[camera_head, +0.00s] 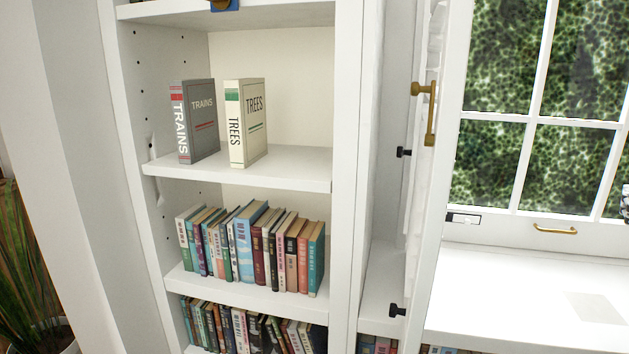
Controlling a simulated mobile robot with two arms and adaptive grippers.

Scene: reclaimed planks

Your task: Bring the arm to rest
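Neither of my grippers can be made out in the head view. A small dark and silvery shape is cut off at the right edge, and I cannot tell what it is. A grey book titled TRAINS (203,122) stands upright on a white shelf (270,170). A cream book titled TREES (254,125) stands upright to its right, with a small gap between them.
A row of books (249,247) fills the shelf below, with another row (250,330) lower down. A cabinet door with a brass handle (431,113) stands beside the bookcase. A window (540,110) and white window seat (520,295) are right; a plant (25,270) is lower left.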

